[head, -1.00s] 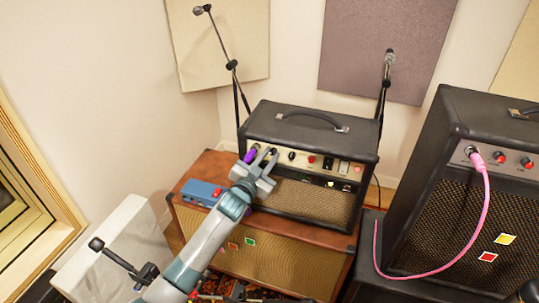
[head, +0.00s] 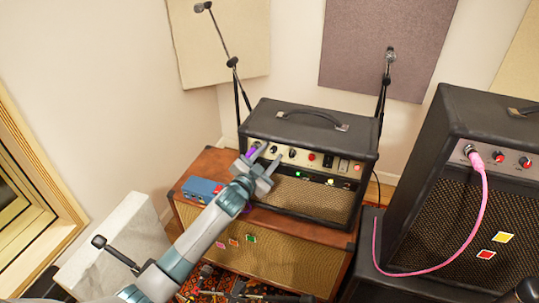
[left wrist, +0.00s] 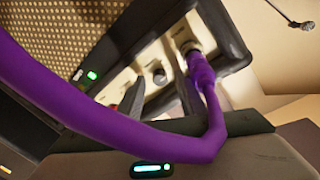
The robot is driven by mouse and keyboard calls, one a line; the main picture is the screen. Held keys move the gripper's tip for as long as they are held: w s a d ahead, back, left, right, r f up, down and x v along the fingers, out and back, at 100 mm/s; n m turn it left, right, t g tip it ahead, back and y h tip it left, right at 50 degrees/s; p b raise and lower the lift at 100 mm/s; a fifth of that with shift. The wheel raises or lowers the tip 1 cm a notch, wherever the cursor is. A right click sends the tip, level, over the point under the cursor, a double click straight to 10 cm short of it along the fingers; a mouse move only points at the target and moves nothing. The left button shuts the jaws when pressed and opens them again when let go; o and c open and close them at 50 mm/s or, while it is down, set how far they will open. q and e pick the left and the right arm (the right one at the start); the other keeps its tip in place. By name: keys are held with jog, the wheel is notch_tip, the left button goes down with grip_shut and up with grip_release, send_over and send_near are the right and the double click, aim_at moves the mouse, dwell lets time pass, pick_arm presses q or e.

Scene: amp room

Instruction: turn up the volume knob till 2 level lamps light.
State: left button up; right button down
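The black amplifier head (head: 314,117) stands on a brown cabinet. Its light panel carries a dark knob (head: 273,149) near the left end, more knobs, a red one and switches. My left gripper (head: 268,155) is at the panel's left end, fingers apart near that knob. In the left wrist view, a pale-capped knob (left wrist: 159,76) shows between the dark fingers; contact cannot be told. A purple cable (left wrist: 110,128) is plugged in beside it and crosses that view. A green lamp (head: 329,181) glows on the lower strip; a green lamp shows in the left wrist view (left wrist: 92,75). My right gripper is not in view.
A blue pedal box (head: 201,188) lies on the brown cabinet (head: 190,222), left of the amplifier. A larger black amplifier (head: 440,180) with a pink cable (head: 481,215) stands at the right. Microphone stands are behind. A pale block (head: 117,245) is at the left.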

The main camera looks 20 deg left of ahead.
pick_arm(q)
jog(key=shift+s, duration=0.1)
jog(key=shift+s+a+f, duration=0.1)
jog(key=shift+s+a, duration=0.05)
jog(key=shift+s, duration=0.6)
jog(key=s+a+b, duration=0.1)
jog(key=s+b, duration=0.1)
jog(key=s, duration=0.5)
jog(key=s+a+r+b, duration=0.1)
jog(key=s+b, duration=0.1)
jog(key=s, duration=0.6)
jog(key=shift+s+a+b, duration=0.25)
jog(key=shift+a+b, duration=0.05)
jog(key=shift+c, duration=0.6)
